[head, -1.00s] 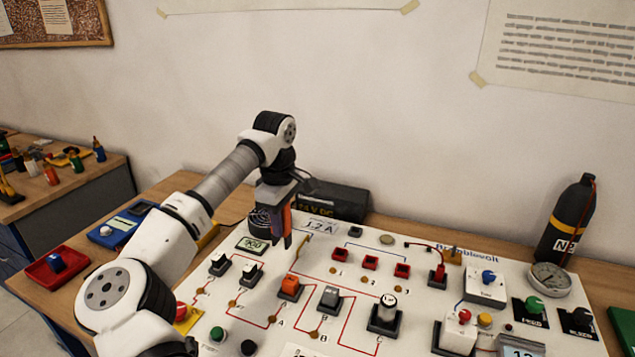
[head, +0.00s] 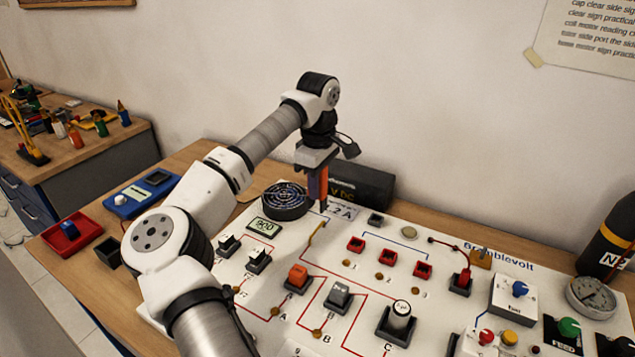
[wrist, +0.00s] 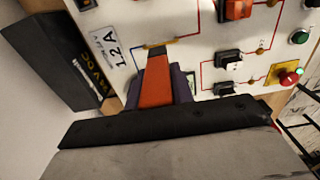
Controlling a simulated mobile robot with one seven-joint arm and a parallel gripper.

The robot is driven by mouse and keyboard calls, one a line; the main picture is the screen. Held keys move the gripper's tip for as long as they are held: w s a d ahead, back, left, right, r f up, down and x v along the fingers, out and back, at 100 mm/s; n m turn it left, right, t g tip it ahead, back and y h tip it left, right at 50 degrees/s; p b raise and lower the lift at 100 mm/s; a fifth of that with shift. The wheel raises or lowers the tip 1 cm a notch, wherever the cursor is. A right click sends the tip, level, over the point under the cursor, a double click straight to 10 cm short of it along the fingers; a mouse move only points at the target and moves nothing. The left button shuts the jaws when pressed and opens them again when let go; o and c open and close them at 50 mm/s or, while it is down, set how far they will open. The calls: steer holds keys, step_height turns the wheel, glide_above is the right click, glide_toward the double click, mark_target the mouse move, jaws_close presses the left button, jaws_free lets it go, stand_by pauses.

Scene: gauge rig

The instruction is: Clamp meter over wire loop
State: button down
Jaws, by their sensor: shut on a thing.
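My gripper (head: 318,168) is shut on the clamp meter (head: 324,183), an orange and dark purple block hanging below it. The meter also shows in the wrist view (wrist: 156,88), with its orange face tapering to a dark grey tip. The yellow wire loop (head: 316,236) stands on the white panel. In the head view the meter's lower end is just above the loop's top end. In the wrist view part of the yellow wire (wrist: 175,41) shows beside the dark tip. I cannot tell whether they touch or whether the tip is around the wire.
The panel (head: 262,298) carries switches, sockets and lamps. A black supply box (head: 365,187) stands behind the meter near the wall, and a round fan (head: 285,199) is to its left. A red tray (head: 70,237) lies at the left; a gas bottle (head: 612,235) stands at the right.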

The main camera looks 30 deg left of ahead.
steer(key=shift+f+b, duration=2.4)
steer(key=shift+f, duration=1.7)
steer(key=shift+r+p, duration=2.35)
steer(key=shift+r, duration=1.25)
steer(key=shift+s+f, duration=0.1)
steer(key=shift+f, duration=0.05)
